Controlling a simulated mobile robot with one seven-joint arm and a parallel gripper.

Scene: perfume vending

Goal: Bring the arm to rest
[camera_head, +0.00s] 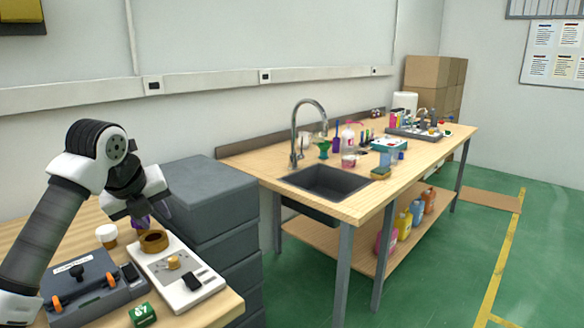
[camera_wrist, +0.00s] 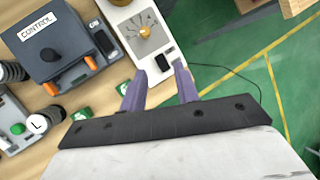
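My gripper (camera_head: 141,219) hangs over the near table at the lower left of the head view, close above or behind a brown ring-shaped bowl (camera_head: 154,242). My arm is bent, with the wrist pointing down. In the wrist view the fingers point toward a white device (camera_wrist: 127,22) with a gold knob (camera_wrist: 144,31). The same device (camera_head: 205,291) lies flat on the table in the head view.
A grey control box (camera_head: 80,280) with orange handles, a green block (camera_head: 142,315) and a small white-and-tan jar (camera_head: 106,236) are near my gripper. Grey drawers (camera_head: 205,190) stand beside the table. A longer wooden bench (camera_head: 350,204) holds a sink and many bottles.

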